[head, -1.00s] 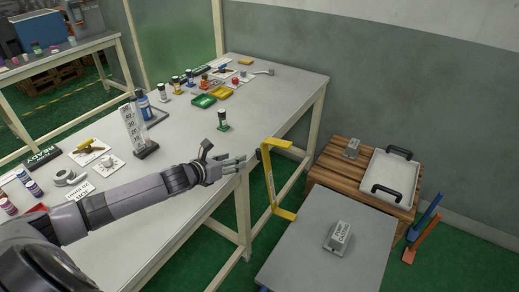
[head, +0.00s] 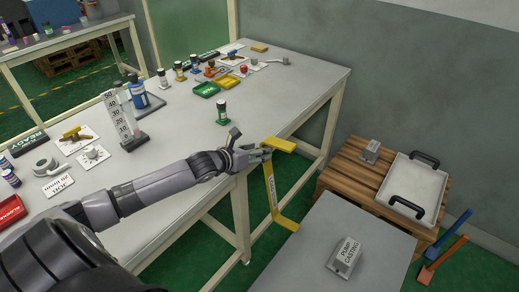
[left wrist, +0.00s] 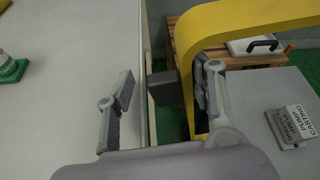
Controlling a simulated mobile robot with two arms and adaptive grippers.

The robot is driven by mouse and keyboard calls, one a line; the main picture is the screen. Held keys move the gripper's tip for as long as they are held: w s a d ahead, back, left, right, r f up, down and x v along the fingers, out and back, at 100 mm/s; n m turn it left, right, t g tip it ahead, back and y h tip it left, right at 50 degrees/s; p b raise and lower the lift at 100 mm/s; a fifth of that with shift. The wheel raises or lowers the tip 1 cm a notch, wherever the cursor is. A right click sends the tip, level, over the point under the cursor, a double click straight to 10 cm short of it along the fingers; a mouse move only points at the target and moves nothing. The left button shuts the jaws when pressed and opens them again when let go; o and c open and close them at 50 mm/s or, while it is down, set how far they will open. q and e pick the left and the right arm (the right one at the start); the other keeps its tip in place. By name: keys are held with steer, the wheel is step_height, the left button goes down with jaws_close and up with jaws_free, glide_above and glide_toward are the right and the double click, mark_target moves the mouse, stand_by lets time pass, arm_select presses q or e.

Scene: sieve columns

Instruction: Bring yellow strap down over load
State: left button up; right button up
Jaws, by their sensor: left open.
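The yellow strap (head: 270,190) is a rigid C-shaped bar, upright beside the grey platform (head: 318,225), with its top arm to the right. The load, a grey block labelled PUMP CASTING (head: 346,256), sits on that platform; it also shows in the left wrist view (left wrist: 291,125). My left gripper (head: 257,153) is open at the strap's upper end. In the left wrist view, a dark block (left wrist: 163,88) lies between its fingers, and the strap (left wrist: 235,22) arches behind the right finger. Whether the fingers touch either is unclear. My right gripper is out of view.
A long white table (head: 185,128) with bottles, trays and a scale stands at left, its edge close under my left arm. A wooden pallet stand (head: 335,172) holds a white tray (head: 425,178) and a small grey block (head: 370,150).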

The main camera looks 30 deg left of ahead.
arm_select(q)
steer(key=shift+s, duration=0.35)
steer(key=shift+c, duration=0.4)
steer(key=shift+s+d, duration=0.1)
steer(key=shift+d, duration=0.2)
steer(key=c, duration=0.4)
steer(key=shift+w+a+r, duration=0.1)
steer(key=shift+w+a, duration=0.2)
jaws_close()
